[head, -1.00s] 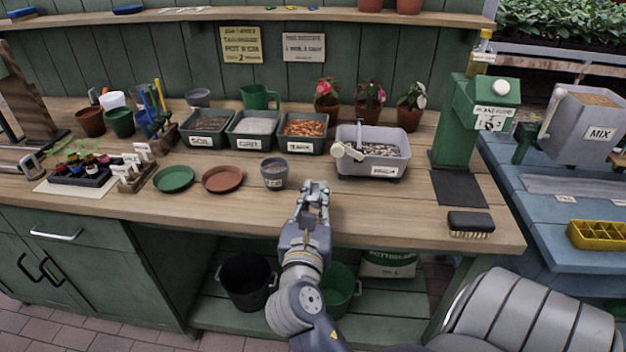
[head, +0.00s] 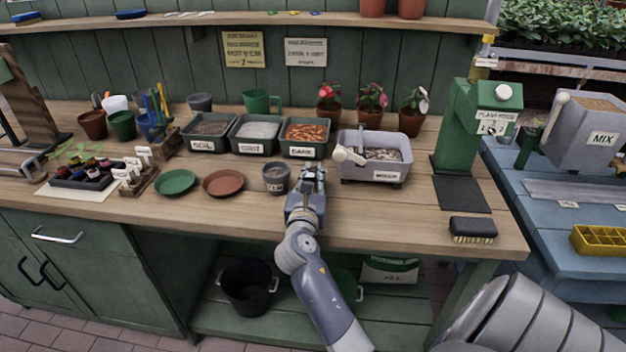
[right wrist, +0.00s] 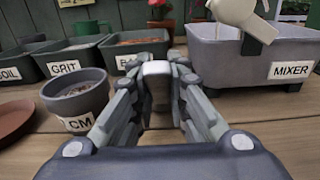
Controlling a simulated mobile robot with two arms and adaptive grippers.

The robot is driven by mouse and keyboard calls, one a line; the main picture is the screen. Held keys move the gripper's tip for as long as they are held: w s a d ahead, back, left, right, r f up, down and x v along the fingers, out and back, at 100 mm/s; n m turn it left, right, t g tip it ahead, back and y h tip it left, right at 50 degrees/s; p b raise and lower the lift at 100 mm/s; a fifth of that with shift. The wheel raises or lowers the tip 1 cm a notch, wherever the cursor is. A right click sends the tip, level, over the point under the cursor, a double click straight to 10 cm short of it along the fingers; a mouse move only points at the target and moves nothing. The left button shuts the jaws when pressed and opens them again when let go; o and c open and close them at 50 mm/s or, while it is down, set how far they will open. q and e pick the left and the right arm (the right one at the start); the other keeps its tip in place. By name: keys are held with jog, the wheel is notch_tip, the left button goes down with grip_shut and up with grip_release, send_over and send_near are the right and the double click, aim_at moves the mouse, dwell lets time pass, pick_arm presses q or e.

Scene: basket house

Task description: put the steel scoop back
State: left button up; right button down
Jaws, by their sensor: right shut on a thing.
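My right gripper (head: 312,178) reaches over the bench front, between the 9 cm grey pot (head: 275,180) and the grey mixer tub (head: 372,172). In the right wrist view the right gripper (right wrist: 157,85) is shut on a small pale grey piece, apparently the steel scoop (right wrist: 157,70). Most of it is hidden by the fingers, so its shape and contents cannot be told. Behind stand the soil bin (head: 208,146), the grit bin (head: 252,147) and the bark bin (head: 305,149), in a row. My left gripper is not in view.
The mixer's pale crank (right wrist: 245,15) sticks out to the right of the gripper. A terracotta saucer (head: 223,183) and a green saucer (head: 175,183) lie to the left. A brush (head: 473,229) lies at the right front.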

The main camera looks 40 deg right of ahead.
jog(key=shift+f, duration=0.2)
jog(key=c, duration=1.6)
grip_release()
jog(key=shift+o, duration=0.2)
jog(key=shift+r, duration=0.15)
jog(key=shift+s+a, duration=0.15)
jog(key=shift+a, duration=0.1)
jog(key=p+v, duration=0.1)
jog(key=v, duration=1)
jog(key=shift+s+a+p, duration=0.15)
jog(key=shift+s+p, duration=0.05)
jog(key=shift+p, duration=0.15)
